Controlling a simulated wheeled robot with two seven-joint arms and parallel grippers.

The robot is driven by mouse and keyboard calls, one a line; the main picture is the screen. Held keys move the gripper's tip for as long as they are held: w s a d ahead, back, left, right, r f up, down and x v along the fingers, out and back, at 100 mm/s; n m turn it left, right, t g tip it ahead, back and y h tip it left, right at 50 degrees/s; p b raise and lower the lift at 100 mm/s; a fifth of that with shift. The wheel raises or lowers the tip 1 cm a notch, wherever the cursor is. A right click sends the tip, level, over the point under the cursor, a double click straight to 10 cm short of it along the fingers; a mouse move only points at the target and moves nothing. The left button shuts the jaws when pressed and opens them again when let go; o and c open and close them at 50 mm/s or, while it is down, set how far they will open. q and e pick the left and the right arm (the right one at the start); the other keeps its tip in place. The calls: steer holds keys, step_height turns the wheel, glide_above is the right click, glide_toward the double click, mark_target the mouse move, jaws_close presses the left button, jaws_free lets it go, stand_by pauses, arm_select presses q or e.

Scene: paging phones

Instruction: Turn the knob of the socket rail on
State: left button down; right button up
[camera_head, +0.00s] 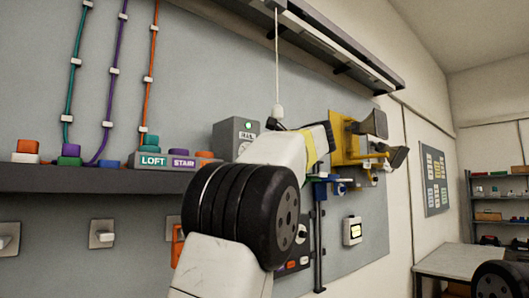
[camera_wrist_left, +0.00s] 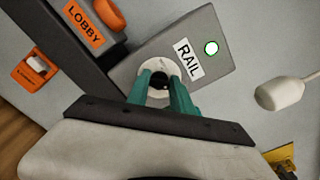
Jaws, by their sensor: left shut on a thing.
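The socket rail's grey box (camera_head: 227,137), marked RAIL, is on the wall panel behind my left arm. The knob's exact angle is hard to tell. My left gripper's fingers are hidden in the head view. My right gripper is out of view.
A shelf (camera_head: 80,179) carries coloured blocks and LOFT and STAIR labels. An orange LOBBY label (camera_wrist_left: 84,26) is beside the box in the wrist view. A white pull handle (camera_head: 278,111) hangs on a cord close to my arm. A yellow bracketed device (camera_head: 343,140) stands to the right.

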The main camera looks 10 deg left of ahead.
arm_select(q)
steer(key=shift+f, duration=0.1)
steer(key=c, duration=1.1)
jaws_free()
steer(key=v, duration=0.7)
steer(key=shift+s+d, duration=0.25)
steer(key=shift+d, duration=0.1)
